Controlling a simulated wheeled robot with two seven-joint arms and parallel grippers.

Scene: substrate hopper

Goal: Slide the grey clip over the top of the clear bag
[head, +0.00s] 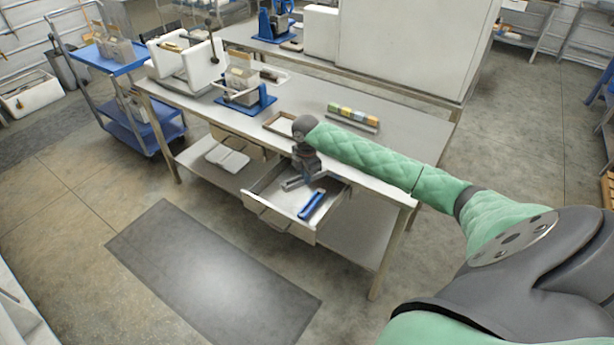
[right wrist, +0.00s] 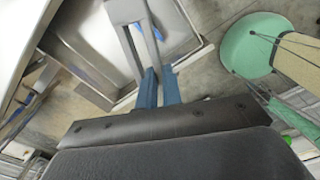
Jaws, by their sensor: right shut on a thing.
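My right gripper (head: 304,172) reaches down over the open drawer (head: 272,214) under the bench's front edge. It is shut on the grey clip (head: 294,183), a long grey piece just above or in the drawer; I cannot tell whether it touches the bottom. In the right wrist view, the blue fingertips (right wrist: 158,88) close on the grey clip (right wrist: 124,12), whose two long bars point away from the wrist. A clear bag (head: 241,78) with brownish contents stands upright in a blue stand (head: 246,104) on the bench, left of and behind the gripper. My left gripper is out of view.
A blue clip (head: 312,204) lies in the drawer. A shallow tray (head: 283,124) and a row of coloured blocks (head: 353,116) sit on the bench (head: 400,147). A white hopper (head: 186,62) stands at its left end. A blue trolley (head: 108,56) holds other bags. The bench's right part is clear.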

